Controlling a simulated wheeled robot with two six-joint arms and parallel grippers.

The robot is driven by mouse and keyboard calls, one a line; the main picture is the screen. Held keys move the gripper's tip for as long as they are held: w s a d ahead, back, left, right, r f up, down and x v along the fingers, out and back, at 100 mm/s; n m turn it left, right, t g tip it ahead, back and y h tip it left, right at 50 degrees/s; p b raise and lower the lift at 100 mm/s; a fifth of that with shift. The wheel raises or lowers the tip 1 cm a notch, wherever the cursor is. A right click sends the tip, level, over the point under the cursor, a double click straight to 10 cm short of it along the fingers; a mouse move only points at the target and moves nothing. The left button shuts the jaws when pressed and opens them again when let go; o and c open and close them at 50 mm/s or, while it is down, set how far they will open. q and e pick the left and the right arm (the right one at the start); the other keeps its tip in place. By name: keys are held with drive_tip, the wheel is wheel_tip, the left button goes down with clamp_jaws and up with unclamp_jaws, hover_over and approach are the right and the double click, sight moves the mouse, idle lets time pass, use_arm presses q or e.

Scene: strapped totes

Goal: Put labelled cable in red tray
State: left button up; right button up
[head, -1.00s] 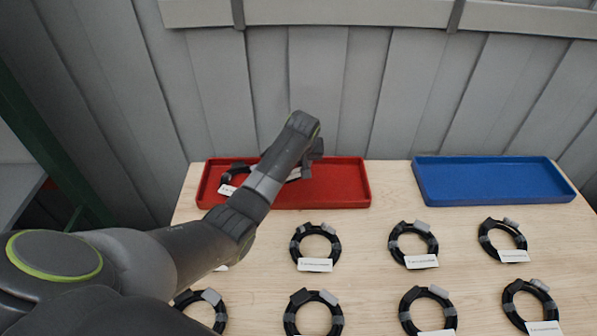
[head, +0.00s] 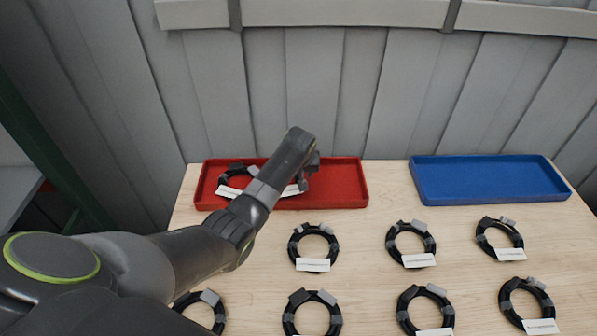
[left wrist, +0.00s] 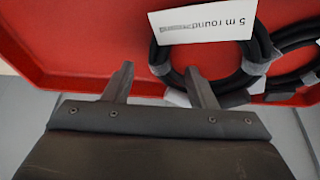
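The red tray (head: 345,187) stands at the back left of the table and fills much of the left wrist view (left wrist: 80,35). A black cable coil with a white label (left wrist: 203,26) reading "5 m round" lies in it. A second coil (left wrist: 292,35) lies partly over or against it at the right. In the head view, one tray coil (head: 233,174) shows at the left, and the other is mostly hidden behind my arm. My left gripper (left wrist: 160,68) is open, its fingertips at the labelled coil's edge. My right gripper is out of view.
A blue tray (head: 490,182) at the back right looks empty. Several labelled black coils, such as one in the middle (head: 313,247), lie in rows on the wooden table (head: 365,275). A grey panelled wall (head: 320,90) rises behind the trays.

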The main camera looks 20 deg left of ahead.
use_arm(q)
drive_tip(key=shift+r, duration=0.1)
drive_tip(key=v, duration=1.2)
idle(0.4)
